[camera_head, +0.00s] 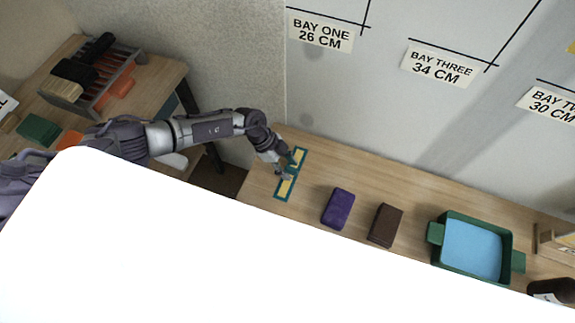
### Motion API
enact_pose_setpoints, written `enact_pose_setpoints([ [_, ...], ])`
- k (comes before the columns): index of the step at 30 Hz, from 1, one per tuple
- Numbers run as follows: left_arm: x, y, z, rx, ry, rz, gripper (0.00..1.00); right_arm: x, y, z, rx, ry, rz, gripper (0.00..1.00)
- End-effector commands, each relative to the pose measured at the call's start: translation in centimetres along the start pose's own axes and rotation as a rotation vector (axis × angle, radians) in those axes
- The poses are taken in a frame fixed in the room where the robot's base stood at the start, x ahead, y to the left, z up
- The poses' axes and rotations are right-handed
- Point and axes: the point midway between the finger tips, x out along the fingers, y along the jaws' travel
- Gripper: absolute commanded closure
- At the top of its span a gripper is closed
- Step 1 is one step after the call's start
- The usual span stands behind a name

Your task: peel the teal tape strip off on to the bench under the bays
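A long narrow strip with a teal border and a yellowish middle (283,190) lies at the left end of the wooden bench (350,165) under the bays. I cannot tell whether the teal is tape on a backing or one piece. My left gripper (287,174) is low over the middle of this strip and covers part of it. The fingers are too small to show whether they are apart or closed, or whether they touch the strip. My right gripper is not in view.
A purple block (338,208), a brown block (385,225) and a green tray with a blue inside (436,249) stand to the right on the bench. The wall carries bay labels (320,31). A large white shape hides the foreground.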

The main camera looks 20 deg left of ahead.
Motion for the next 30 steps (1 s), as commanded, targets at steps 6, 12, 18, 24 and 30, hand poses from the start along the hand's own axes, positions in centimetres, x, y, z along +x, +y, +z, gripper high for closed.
enact_pose_setpoints([
  [6,-0.4,0.0,0.1,0.0,-0.001,-0.001,0.55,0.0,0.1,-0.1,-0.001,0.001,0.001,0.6],
  [12,-3.4,0.0,0.1,0.001,-0.002,-0.002,0.55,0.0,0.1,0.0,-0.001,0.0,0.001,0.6],
  [18,-7.8,-0.1,0.1,0.0,-0.001,-0.002,0.55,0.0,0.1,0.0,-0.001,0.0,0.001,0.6],
  [24,-10.9,-0.1,0.1,-0.001,-0.001,-0.002,0.55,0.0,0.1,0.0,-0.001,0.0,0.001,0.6],
  [30,-12.0,0.0,0.0,-0.001,0.0,0.0,0.55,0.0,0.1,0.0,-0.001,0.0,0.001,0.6],
])
